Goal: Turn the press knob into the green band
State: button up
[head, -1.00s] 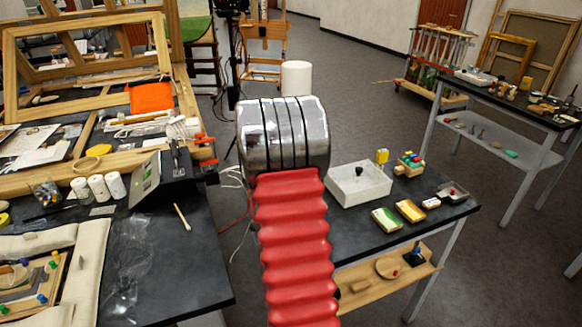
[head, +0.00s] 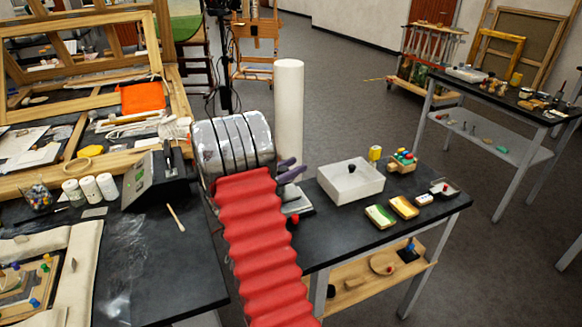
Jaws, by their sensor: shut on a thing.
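Two dark purple-grey prongs, which look like the fingers of my gripper (head: 290,170), stick out to the right from behind the chrome part of my arm. They are above a small grey device (head: 300,202) at the left end of the right-hand black table. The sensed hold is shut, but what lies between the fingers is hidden. A red round part (head: 292,219) shows at the device's lower front, apart from the fingers. I cannot tell which part is the press knob, and I see no green band on this device.
A tall white cylinder (head: 289,105) stands close behind the gripper. A white box (head: 350,183) and small coloured blocks (head: 403,162) are on the right-hand table. A dark box with a green panel (head: 158,182) sits on the cluttered left bench. A gap separates the tables.

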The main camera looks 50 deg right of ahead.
jog(key=m+g+y, duration=0.1)
jog(key=m+g, duration=0.1)
jog(key=g, duration=0.1)
jog(key=s+m+g+y, duration=0.1)
jog(key=m+g, duration=0.1)
jog(key=g, duration=0.1)
jog(key=shift+a+y, duration=0.2)
jog(key=shift+y, duration=0.1)
jog(key=shift+s+a+r+m+g+y, duration=0.1)
jog(key=shift+s+a+m+g+y, duration=0.1)
jog(key=shift+m+g+y, duration=0.55)
jog(key=shift+s+a+f+m+g+y, duration=0.1)
jog(key=shift+s+a+m+g+y, duration=0.1)
jog(key=shift+m+g+y, duration=0.5)
jog(key=shift+s+a+r+m+g+y, duration=0.1)
jog(key=shift+s+m+g+y, duration=0.1)
jog(key=shift+m+g+y, duration=0.55)
jog(key=shift+c, duration=0.2)
jog(key=o, duration=1.1)
jog(key=shift+w+a, duration=0.1)
jog(key=shift+a, duration=0.05)
